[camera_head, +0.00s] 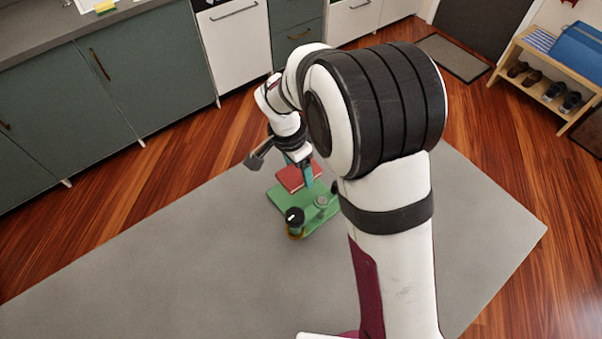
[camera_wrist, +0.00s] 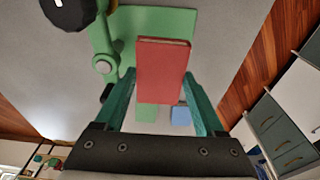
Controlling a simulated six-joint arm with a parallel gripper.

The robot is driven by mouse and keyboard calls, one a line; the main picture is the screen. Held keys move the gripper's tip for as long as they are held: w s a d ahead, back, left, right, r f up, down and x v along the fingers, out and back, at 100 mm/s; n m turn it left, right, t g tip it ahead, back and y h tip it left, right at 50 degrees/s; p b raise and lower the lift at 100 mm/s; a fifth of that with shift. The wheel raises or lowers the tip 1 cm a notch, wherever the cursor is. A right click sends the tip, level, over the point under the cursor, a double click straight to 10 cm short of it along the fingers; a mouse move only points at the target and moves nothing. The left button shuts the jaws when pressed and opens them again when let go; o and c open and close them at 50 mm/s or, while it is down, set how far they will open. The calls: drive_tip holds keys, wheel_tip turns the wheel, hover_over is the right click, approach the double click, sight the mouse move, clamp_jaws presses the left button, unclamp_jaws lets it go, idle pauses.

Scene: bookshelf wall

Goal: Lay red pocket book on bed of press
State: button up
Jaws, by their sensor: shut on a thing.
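The red pocket book (camera_head: 294,179) is between the teal fingers of my gripper (camera_head: 304,172), which is shut on it. In the wrist view the book (camera_wrist: 163,70) lies cover towards the camera, with a finger of my gripper (camera_wrist: 158,80) at each side. The green press (camera_head: 283,199) stands on the grey floor area, and its flat green bed is under the book. In the wrist view the bed (camera_wrist: 172,22) shows behind the book's far end. I cannot tell whether the book touches the bed. The book hides part of the bed.
The press's black knob (camera_head: 294,215) stands up at its near side and shows at the upper left in the wrist view (camera_wrist: 68,12). Grey floor (camera_head: 190,260) around the press is clear. Green cabinets (camera_head: 130,75) line the back.

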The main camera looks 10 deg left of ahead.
sight(300, 192)
wheel_tip(300, 192, down, 7)
drive_tip(key=shift+f, duration=0.2)
drive_tip(key=o, duration=1.4)
drive_tip(key=shift+f, duration=0.1)
drive_tip(key=r, duration=0.4)
drive_tip(key=s+r, duration=0.1)
drive_tip(key=r, duration=0.3)
drive_tip(key=a+r, duration=0.1)
drive_tip(key=r, duration=0.3)
drive_tip(key=shift+s+r, duration=0.15)
drive_tip(key=s+d+r+n+g+y, duration=0.1)
drive_tip(key=s+d+r, duration=0.3)
drive_tip(key=s+d, duration=0.25)
drive_tip(key=s+d+r+n+y, duration=0.1)
drive_tip(key=s+d+r, duration=0.3)
drive_tip(key=s+d, duration=0.3)
drive_tip(key=shift+n+y, duration=0.5)
drive_tip(key=shift+n, duration=0.2)
drive_tip(key=s, duration=1)
drive_tip(key=shift+d+f, duration=0.25)
